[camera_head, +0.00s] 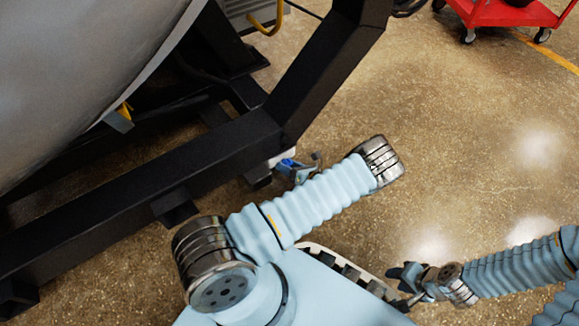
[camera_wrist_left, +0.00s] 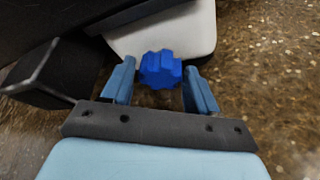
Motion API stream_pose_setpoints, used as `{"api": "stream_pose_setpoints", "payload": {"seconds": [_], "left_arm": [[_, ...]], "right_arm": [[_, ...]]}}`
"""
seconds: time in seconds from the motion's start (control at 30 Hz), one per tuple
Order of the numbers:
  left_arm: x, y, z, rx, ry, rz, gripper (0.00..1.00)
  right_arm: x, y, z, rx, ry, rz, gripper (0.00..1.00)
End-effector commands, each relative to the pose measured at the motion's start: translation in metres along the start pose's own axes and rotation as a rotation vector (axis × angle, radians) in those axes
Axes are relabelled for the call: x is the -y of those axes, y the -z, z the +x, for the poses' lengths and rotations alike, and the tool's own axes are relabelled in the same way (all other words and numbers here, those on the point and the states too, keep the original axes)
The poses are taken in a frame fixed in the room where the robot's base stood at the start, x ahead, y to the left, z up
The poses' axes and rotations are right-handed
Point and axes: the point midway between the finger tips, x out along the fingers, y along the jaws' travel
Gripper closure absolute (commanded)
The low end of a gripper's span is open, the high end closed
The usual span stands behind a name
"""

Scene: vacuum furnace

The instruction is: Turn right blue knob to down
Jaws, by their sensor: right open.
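The blue knob (camera_wrist_left: 160,70) is lobed and sits in front of a pale block in the left wrist view. My left gripper (camera_wrist_left: 159,82) has one finger on each side of the knob, very close to it. I cannot tell whether the fingers press on it. In the head view my left gripper (camera_head: 301,172) is small and partly hidden behind my left arm, beside the black frame, with a bright blue spot at it. My right gripper (camera_head: 409,287) is open and empty over the floor at the lower right, away from the knob.
A black steel frame (camera_head: 150,165) runs diagonally under the large grey furnace cylinder (camera_head: 75,75). A red cart (camera_head: 505,12) stands at the top right. The speckled floor (camera_head: 480,150) to the right is clear.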

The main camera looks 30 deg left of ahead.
Motion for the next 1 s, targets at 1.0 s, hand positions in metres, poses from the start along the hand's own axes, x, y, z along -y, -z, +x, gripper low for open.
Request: {"api": "stream_pose_setpoints", "payload": {"seconds": [1.0], "left_arm": [[0.000,-0.001,-0.124,0.001,0.002,0.000,0.27]], "right_arm": [[0.007,-0.001,-0.019,0.005,0.000,-0.001,0.57]]}}
